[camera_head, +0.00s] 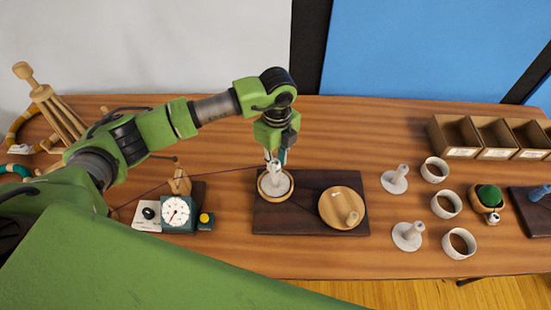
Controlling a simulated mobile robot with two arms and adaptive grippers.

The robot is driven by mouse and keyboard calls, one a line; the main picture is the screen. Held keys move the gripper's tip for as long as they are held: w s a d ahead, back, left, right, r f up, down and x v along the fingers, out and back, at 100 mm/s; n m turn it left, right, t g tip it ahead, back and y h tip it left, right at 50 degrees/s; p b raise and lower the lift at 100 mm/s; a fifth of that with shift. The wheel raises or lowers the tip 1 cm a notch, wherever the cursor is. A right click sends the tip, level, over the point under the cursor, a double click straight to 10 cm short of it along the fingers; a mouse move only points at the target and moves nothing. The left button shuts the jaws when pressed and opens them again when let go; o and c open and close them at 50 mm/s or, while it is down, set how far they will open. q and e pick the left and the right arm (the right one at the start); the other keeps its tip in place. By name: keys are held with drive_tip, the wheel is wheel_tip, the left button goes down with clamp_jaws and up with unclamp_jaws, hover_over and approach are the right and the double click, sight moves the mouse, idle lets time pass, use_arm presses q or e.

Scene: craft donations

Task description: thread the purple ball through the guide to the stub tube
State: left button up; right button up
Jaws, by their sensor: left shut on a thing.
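My left gripper (277,158) points down over a pale stub tube (273,176). The tube stands upright on its pale base in a round wooden dish. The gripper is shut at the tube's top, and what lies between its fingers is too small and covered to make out. A thin dark red-purple thread (222,175) runs from the lower left, past a small wooden post (181,182) that may be the guide, to the gripper. I cannot make out the purple ball. My right gripper is not in view.
A dark board (312,187) holds the dish and a wooden disc (336,198) with a knob. A dial box (177,213) stands left. More pale stubs (395,180), several white rings (446,203) and open wooden bins (459,133) are right. The table's back middle is clear.

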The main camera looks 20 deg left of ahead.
use_arm(q)
drive_tip(key=shift+f, duration=0.25)
drive_tip(key=o, duration=0.7)
wheel_tip(320, 180, up, 12)
drive_tip(key=shift+r, duration=0.1)
idle(0.3)
idle(0.5)
